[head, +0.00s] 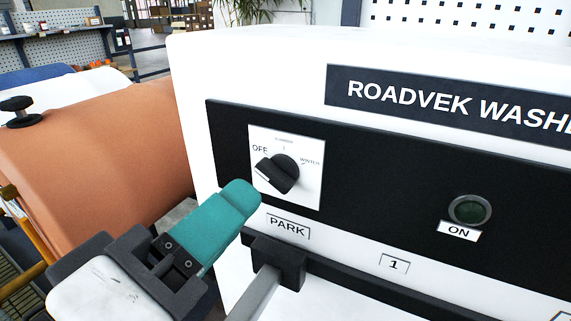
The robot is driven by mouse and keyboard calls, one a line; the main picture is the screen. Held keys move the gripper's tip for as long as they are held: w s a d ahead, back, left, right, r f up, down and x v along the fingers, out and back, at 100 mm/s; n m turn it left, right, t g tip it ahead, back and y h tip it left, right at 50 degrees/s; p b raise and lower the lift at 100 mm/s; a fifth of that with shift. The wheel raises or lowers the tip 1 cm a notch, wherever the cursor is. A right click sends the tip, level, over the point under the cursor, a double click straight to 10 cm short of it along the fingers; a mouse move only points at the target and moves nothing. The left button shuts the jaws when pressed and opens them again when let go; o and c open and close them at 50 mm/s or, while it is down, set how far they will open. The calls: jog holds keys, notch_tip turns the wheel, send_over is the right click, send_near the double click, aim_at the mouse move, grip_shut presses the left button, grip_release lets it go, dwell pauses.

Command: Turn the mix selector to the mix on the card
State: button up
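The mix selector (284,164) is a dark knob on a white plate (312,192) at the left of the machine's black panel. The plate reads OFF at left, a small word that looks like SUMMER at top and WINTER at right. The knob's thick grip sticks out to the lower left, with a pale mark near its end; which label it points at is unclear. My gripper (240,198), with teal fingertips, is just below and left of the knob, apparently apart from it. The fingers overlap in this view, so their gap is hidden. No mix card is in view.
The white machine carries a ROADVEK sign (450,105) and a dark green lamp (469,210) labelled ON. A grey lever with a dark block (277,262) stands below the PARK label (287,227), close to my gripper. An orange-brown rounded body (100,150) is at left.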

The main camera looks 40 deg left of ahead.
aim_at(267, 179)
jog(key=p+x, duration=0.1)
jog(key=x, duration=0.5)
jog(key=shift+w+a, duration=0.1)
jog(key=shift+w, duration=0.15)
jog(key=shift+c, duration=0.4)
grip_shut()
